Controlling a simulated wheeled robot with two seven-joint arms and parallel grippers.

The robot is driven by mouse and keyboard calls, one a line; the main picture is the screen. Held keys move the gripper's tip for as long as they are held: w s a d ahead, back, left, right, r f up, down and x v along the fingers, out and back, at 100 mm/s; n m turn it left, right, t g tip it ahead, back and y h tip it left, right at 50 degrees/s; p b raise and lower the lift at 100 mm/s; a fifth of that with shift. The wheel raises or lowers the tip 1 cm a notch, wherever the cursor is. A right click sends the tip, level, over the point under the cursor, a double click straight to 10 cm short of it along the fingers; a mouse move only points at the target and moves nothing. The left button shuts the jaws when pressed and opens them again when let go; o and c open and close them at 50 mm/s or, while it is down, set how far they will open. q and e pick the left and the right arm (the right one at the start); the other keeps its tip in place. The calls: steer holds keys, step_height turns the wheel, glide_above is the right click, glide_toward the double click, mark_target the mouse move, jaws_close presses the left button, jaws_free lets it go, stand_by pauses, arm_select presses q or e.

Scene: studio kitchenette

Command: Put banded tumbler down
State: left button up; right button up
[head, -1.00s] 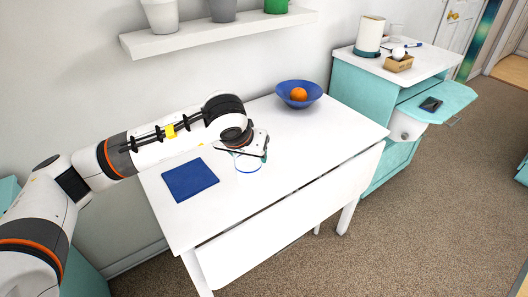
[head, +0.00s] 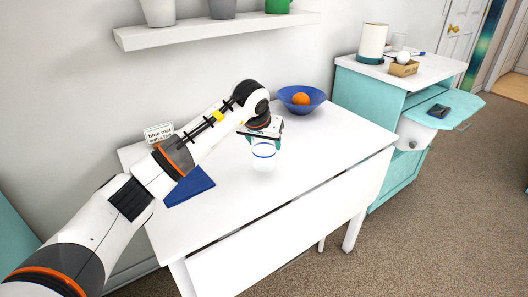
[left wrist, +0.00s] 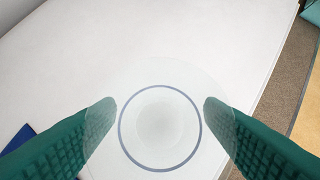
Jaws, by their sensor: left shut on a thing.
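The banded tumbler (head: 263,154) is clear with a blue band. In the head view it shows over the white table (head: 240,211), in front of my left gripper (head: 265,137). In the left wrist view the tumbler (left wrist: 160,128) is seen end-on, its band a ring between the two green fingers. My left gripper (left wrist: 160,112) is shut on it. I cannot tell whether its base touches the table. The blue mat (head: 192,187) lies on the table to the left, partly hidden by my left arm. My right gripper is not in view.
A blue bowl (head: 300,105) with an orange (head: 300,99) stands at the table's back right. A small card (head: 158,132) stands behind the mat. A wall shelf (head: 215,31) holds several pots. The table's front and right are clear.

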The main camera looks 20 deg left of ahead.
arm_select(q)
step_height(320, 180, down, 4)
steer(key=shift+r, duration=0.25)
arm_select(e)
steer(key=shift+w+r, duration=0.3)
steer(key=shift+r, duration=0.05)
arm_select(q)
steer(key=shift+f, duration=0.1)
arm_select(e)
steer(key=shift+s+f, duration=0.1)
arm_select(q)
steer(key=o, duration=0.9)
steer(key=shift+o, duration=0.9)
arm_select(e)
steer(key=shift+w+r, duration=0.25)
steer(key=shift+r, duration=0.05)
